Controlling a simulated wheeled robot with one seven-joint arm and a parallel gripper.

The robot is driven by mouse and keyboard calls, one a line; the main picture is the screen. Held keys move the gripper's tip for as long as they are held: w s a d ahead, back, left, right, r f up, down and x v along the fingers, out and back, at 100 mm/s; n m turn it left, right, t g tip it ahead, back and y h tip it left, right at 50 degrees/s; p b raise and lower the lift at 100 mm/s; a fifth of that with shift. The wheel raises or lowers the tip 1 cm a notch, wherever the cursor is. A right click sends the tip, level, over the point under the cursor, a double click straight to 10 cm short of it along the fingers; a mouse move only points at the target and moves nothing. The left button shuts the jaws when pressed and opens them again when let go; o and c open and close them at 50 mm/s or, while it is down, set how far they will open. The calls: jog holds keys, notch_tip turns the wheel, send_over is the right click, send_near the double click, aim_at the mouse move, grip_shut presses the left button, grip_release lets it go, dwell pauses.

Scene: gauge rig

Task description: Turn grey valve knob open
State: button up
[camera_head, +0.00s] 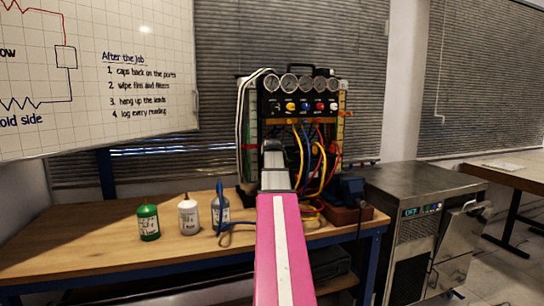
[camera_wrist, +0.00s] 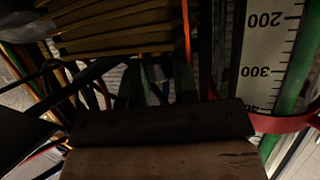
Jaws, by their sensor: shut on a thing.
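The gauge rig (camera_head: 316,106) stands at the back of the bench, with a row of round dials above a row of small coloured knobs. A dark, greyish knob (camera_head: 277,105) shows at the left end of that row, too small to make out well. My gripper (camera_head: 272,146) is in front of the rig, below the left end of the knob row. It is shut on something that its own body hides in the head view. The dark wrist view does not show clearly what is held, and I make out no grey knob there.
Yellow, blue and red hoses (camera_head: 318,160) hang close to the right of my gripper. Green, white and grey-blue bottles stand on the wooden bench (camera_head: 100,235) at left. A scale strip (camera_wrist: 268,60) is close by in the wrist view. A steel unit (camera_head: 415,220) stands at right.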

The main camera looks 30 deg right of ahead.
jog(key=shift+n+t+y, duration=0.5)
jog(key=shift+n+y, duration=0.3)
jog(key=shift+y, duration=0.1)
jog(key=o, duration=0.9)
jog(key=shift+s, duration=0.1)
jog(key=v, duration=1)
jog(key=shift+s+r, duration=0.1)
jog(key=shift+s, duration=0.25)
